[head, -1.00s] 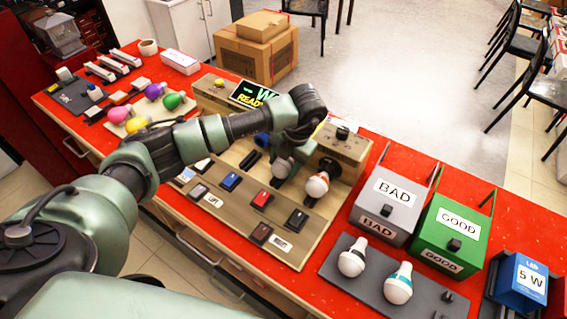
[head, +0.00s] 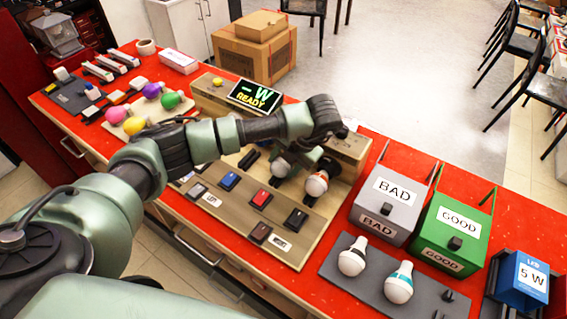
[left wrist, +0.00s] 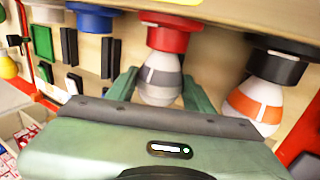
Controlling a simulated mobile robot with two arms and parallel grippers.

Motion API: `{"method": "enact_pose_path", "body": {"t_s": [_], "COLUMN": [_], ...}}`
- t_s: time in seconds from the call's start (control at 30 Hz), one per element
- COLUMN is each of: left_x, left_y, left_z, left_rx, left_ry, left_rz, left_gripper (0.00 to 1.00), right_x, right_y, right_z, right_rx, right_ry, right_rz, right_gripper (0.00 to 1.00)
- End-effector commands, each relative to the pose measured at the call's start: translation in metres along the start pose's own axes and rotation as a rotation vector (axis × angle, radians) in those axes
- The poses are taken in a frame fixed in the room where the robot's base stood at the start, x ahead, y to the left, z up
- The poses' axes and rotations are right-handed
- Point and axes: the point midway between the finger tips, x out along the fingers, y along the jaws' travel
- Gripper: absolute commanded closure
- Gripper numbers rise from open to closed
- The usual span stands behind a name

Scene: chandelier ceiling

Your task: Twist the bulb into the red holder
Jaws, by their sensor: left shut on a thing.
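The bulb with a grey band (left wrist: 161,77) is between the two green fingers of my left gripper (left wrist: 160,82), which is shut on it. Its neck end meets the red holder (left wrist: 167,39) in the left wrist view. I cannot tell how deep it sits. In the head view this bulb (head: 281,166) shows below my left wrist, and the red holder is hidden by the arm. A bulb with an orange band (left wrist: 257,101) sits at the black holder (left wrist: 277,66) beside it; it also shows in the head view (head: 316,184). My right gripper is not in view.
A display (head: 256,96) reads "- W READY". Several coloured switches lie on the wooden board (head: 287,246). The grey BAD box (head: 381,222) and green GOOD box (head: 449,232) stand to the right, behind a grey tray (head: 333,268) with two bulbs.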

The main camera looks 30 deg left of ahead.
Motion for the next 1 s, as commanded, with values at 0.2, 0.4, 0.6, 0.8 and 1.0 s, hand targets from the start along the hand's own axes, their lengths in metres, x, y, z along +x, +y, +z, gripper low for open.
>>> {"method": "enact_pose_path", "body": {"t_s": [0.2, 0.4, 0.6, 0.8, 1.0], "left_x": [0.0001, 0.0002, -0.0001, -0.0001, -0.008], "left_y": [-0.0003, -0.0008, -0.0004, -0.0004, -0.0013], "left_z": [-0.0001, 0.0, 0.0, 0.0, 0.0011], "left_rx": [0.0, 0.001, 0.0, 0.0, 0.0], "left_ry": [0.0, 0.0, 0.0, 0.0, -0.003], "left_rz": [0.003, 0.01, 0.021, 0.02, 0.019], "left_gripper": [0.87, 0.87, 0.23, 0.23, 0.23], "right_x": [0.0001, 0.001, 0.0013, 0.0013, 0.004], "right_y": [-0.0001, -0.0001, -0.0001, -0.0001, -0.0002], "right_z": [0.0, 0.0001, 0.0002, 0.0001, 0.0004], "right_rx": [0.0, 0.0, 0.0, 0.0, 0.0], "right_ry": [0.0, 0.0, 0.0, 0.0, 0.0], "right_rz": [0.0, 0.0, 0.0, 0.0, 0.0], "right_gripper": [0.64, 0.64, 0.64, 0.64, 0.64]}}
